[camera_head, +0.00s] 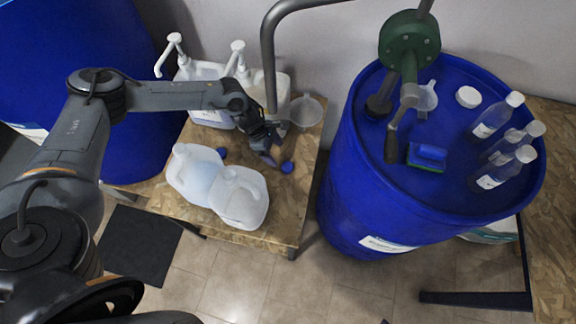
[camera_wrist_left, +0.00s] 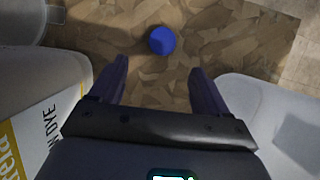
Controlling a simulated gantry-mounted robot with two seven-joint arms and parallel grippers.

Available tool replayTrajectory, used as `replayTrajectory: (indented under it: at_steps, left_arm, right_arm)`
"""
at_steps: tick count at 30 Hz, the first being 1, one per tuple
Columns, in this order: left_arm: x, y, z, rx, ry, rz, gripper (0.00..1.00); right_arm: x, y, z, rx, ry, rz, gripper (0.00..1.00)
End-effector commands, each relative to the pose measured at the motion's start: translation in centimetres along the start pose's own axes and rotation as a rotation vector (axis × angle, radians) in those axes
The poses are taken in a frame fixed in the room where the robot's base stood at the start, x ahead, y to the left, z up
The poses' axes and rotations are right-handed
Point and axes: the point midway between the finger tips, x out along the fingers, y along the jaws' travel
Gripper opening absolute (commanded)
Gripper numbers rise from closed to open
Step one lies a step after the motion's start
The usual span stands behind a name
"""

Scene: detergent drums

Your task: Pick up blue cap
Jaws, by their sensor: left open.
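Two small blue caps lie on the wooden table in the head view. One blue cap (camera_head: 287,167) is just right of my left gripper (camera_head: 270,157). The other blue cap (camera_head: 221,153) is farther left, beside the white jugs. In the left wrist view a round blue cap (camera_wrist_left: 162,40) lies on the wood ahead of my left gripper (camera_wrist_left: 158,70). The cap is beyond the fingertips and roughly centred between them. The two dark fingers are apart with nothing between them. My right gripper is not in view.
Two white pump jugs (camera_head: 207,90) stand behind the gripper. Two translucent jugs (camera_head: 243,198) stand in front, close to the fingers. A clear cup (camera_head: 306,111) is at the back right. A blue drum (camera_head: 350,190) with bottles and a sponge stands right of the table (camera_head: 292,205).

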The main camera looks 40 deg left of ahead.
Motion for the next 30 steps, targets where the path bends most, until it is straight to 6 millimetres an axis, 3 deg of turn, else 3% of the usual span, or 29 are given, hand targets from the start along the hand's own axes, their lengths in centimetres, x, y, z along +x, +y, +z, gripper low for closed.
replayTrajectory:
  at_steps: [6, 14, 24, 30]
  left_arm:
    - [3.0, -0.1, 0.0, -0.001, 0.001, -0.001, 0.76]
    - [4.1, -0.1, 0.1, -0.002, -0.001, 0.001, 0.76]
    - [8.1, -0.3, 0.4, -0.002, 0.0, 0.0, 0.76]
    - [8.9, -0.3, 0.5, -0.003, -0.001, 0.002, 0.76]
  right_arm:
    - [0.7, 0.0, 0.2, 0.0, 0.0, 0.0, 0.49]
    - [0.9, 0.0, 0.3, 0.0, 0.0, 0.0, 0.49]
    - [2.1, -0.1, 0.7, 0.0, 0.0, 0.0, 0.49]
    - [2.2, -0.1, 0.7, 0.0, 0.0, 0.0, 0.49]
